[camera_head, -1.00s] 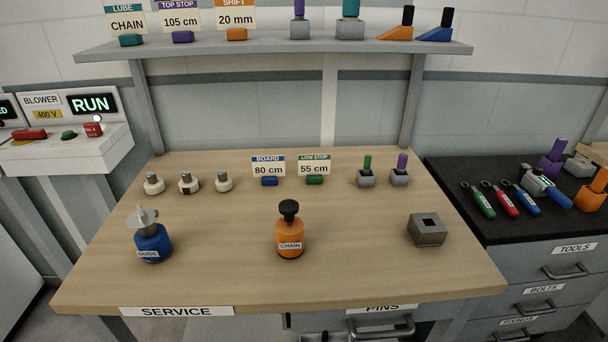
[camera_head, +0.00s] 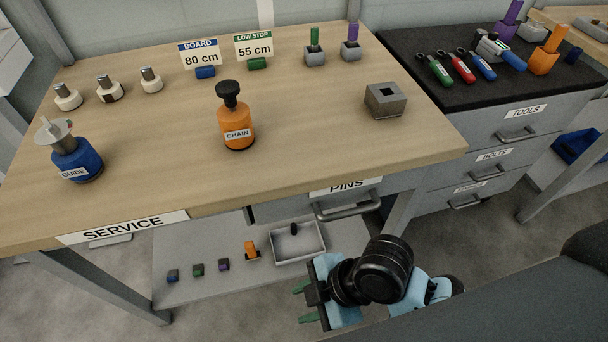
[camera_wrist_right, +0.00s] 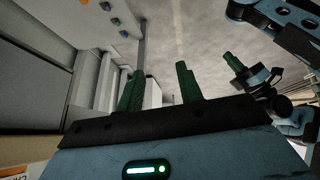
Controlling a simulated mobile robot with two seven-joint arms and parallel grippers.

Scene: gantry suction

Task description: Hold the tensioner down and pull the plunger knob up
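The same open fingers show in the right wrist view (camera_wrist_right: 159,85), pointing toward the floor area. My left gripper is not in the head view. An arm with green fingertips (camera_wrist_right: 232,61) shows at the right of the right wrist view, likely my left one; its opening is unclear.
The workbench (camera_head: 300,150) carries an orange CHAIN bottle (camera_head: 236,128), a blue GUIDE bottle (camera_head: 78,160) and a grey square block (camera_head: 386,101). Below, a shelf (camera_head: 190,295) holds a grey tray (camera_head: 300,256) and small coloured blocks. A black-topped tool cabinet (camera_head: 450,90) stands right.

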